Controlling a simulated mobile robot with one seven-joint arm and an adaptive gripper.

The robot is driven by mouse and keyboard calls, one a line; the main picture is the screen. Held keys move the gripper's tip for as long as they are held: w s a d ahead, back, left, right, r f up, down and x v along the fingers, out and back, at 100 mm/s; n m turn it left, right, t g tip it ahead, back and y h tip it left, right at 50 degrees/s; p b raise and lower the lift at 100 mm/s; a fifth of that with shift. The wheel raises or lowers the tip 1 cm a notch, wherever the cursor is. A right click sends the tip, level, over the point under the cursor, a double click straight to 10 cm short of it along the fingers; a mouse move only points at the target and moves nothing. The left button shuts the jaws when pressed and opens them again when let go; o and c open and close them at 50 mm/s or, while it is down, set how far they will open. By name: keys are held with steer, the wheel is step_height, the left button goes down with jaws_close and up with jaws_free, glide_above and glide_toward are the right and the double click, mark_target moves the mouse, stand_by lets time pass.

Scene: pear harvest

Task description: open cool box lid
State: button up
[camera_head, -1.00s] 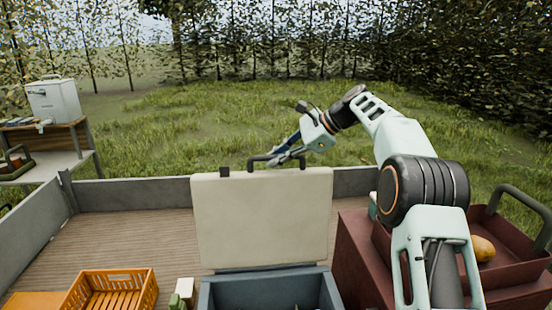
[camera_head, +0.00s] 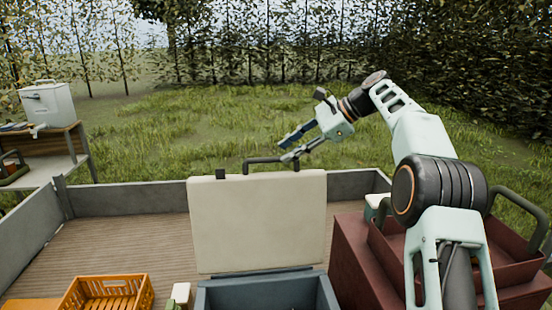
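The cool box (camera_head: 212,294) stands at the bottom middle, a blue-grey box with its inside showing dark. Its cream lid (camera_head: 257,222) stands upright at the back of the box, with a dark handle (camera_head: 270,160) along its top edge. My gripper (camera_head: 287,147) is above and just behind the lid's top edge, near the right part of the handle. Its two fingers are spread apart with nothing between them. In this view it appears clear of the handle.
An orange crate (camera_head: 109,292) and small white and green items (camera_head: 180,294) stand left of the box. A dark red crate (camera_head: 345,265) with a tray stands to the right. Grey walls (camera_head: 130,193) edge the wooden bed. Another white box (camera_head: 47,104) sits on a side table.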

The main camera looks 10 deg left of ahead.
steer(key=v, duration=0.5)
steer(key=shift+r, duration=0.1)
steer(key=shift+a, duration=0.1)
